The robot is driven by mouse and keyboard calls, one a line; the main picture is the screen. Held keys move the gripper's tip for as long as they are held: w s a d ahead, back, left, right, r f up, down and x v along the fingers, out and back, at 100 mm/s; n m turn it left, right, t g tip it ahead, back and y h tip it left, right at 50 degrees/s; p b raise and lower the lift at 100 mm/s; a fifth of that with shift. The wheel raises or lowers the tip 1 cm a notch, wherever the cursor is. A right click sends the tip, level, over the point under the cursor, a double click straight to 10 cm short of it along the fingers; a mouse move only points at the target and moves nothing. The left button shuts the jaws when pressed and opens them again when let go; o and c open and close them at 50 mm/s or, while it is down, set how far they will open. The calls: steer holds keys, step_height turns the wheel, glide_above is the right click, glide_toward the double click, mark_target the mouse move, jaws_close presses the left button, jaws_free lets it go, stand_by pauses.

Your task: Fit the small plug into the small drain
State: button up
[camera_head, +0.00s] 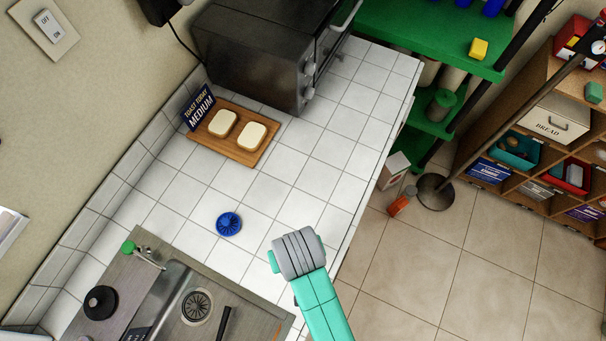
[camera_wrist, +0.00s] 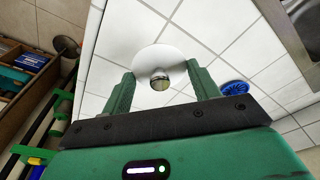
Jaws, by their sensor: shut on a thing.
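A white disc with a short metal knob (camera_wrist: 160,55), which looks like a plug, sits between the two green fingers of my gripper (camera_wrist: 159,72) in the wrist view. The gripper is shut on it, above the white tiled counter. In the head view my arm hides the gripper and the disc. A round slotted drain (camera_head: 196,306) lies in the metal sink basin at the bottom, left of my arm. I cannot tell its size against the disc. A black round stopper-like thing (camera_head: 100,302) stands on the sink's left side.
A blue round ribbed piece (camera_head: 229,224) lies on the counter (camera_head: 300,185), between sink and bread board (camera_head: 236,133). It also shows in the wrist view (camera_wrist: 234,90). A green-knobbed tap (camera_head: 129,247) rises at the sink's edge. A dark oven (camera_head: 262,58) stands at the back.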

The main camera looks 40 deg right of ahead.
steer(key=shift+s+d, duration=0.1)
steer(key=shift+d, duration=0.15)
glide_above(283, 201)
steer(key=shift+s+a+f+p, duration=0.1)
steer(key=shift+s+f+p, duration=0.1)
steer(key=shift+f, duration=0.2)
steer(key=shift+s+a+f+p, duration=0.1)
steer(key=shift+f+p, duration=0.05)
steer(key=shift+f, duration=2)
steer(key=shift+f, duration=0.1)
steer(key=o, duration=1.1)
steer(key=shift+c, duration=0.2)
step_height(283, 201, up, 12)
steer(key=s, duration=0.1)
steer(key=shift+s+a+p, duration=0.25)
steer(key=shift+s+p, duration=0.1)
